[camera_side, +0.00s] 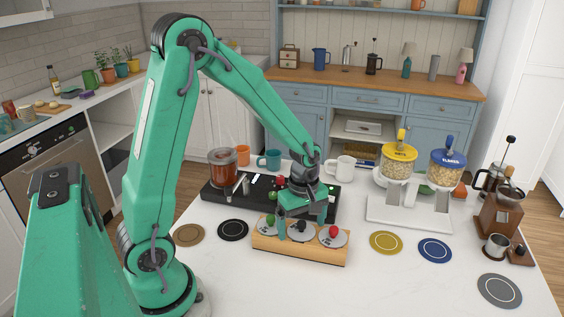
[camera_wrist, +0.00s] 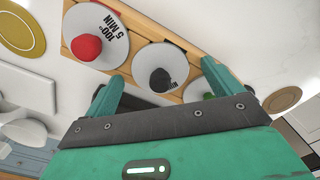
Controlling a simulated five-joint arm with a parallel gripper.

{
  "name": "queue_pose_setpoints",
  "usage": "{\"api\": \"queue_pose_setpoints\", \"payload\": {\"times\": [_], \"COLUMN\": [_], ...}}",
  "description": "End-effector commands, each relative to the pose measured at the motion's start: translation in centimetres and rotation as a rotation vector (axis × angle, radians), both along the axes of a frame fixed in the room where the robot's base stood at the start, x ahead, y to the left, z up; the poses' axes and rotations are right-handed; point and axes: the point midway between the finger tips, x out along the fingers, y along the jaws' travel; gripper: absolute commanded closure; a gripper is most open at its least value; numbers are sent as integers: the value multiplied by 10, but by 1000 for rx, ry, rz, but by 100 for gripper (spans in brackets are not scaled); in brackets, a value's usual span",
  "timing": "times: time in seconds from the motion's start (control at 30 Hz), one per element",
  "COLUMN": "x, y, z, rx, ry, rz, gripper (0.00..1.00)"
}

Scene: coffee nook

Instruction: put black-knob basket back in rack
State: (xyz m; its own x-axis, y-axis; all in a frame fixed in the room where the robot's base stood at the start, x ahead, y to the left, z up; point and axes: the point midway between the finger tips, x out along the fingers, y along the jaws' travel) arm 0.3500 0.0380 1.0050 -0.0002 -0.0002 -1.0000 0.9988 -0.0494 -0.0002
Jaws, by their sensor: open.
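The wooden rack (camera_side: 290,251) stands on the white table and holds several round grey lids in a row. The black-knob basket (camera_wrist: 153,62) shows as a pale disc with a black knob (camera_wrist: 161,80) in the middle place of the rack, between the red-knob basket (camera_wrist: 97,37) and the green-knob basket (camera_wrist: 208,87). My gripper (camera_side: 298,230) is open over the middle of the rack, with one finger on each side of the black knob. Whether the fingers touch it, and how deep the basket sits, I cannot tell. The black-knob basket is partly hidden in the side view.
A black station (camera_side: 230,203) with a glass jar of red liquid (camera_side: 222,168) stands behind the rack. Coasters lie on both sides, including a yellow one (camera_side: 386,242) and a blue one (camera_side: 435,249). A white stand (camera_side: 405,212) with two grain jars is right.

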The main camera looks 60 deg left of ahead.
Motion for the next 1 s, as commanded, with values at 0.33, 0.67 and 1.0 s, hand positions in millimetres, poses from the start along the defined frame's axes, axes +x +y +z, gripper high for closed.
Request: {"api": "queue_pose_setpoints", "payload": {"times": [0.33,0.67,1.0], "x": [1,1,0], "y": [0,0,0], "z": [9,46,76], "rx": [0,1,0], "ry": [-3,-4,0], "rz": [0,0,0], "gripper": [9,9,9]}}
